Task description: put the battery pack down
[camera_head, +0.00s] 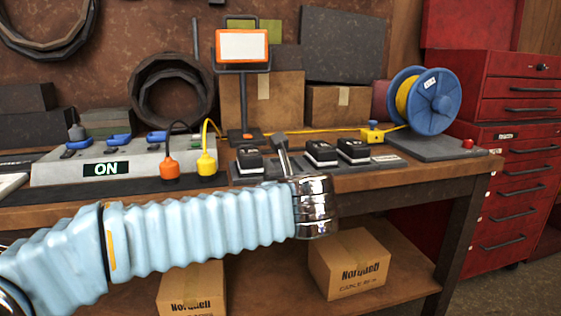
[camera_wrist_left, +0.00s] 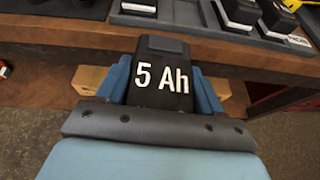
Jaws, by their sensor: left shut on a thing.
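The battery pack (camera_wrist_left: 161,101) is dark, with a white "5 Ah" mark, and shows in the left wrist view. My left gripper (camera_wrist_left: 162,84) is shut on it, with a blue finger on each side. The pack is held in front of the bench edge, nearer than the grey tray (camera_wrist_left: 188,24), and shows no support beneath it. In the head view my left arm's pale blue sleeve and chrome wrist cross in front of the bench; the held pack is not clearly seen there. My right gripper is not in view.
Dark packs with white sides (camera_head: 249,160) (camera_head: 320,153) (camera_head: 353,150) stand on the bench (camera_head: 425,175). A grey panel (camera_head: 52,168) reads "ON", with orange (camera_head: 169,168) and yellow (camera_head: 207,163) plugs beside it. A blue cable reel (camera_head: 432,104) stands right. Boxes (camera_head: 348,265) sit below.

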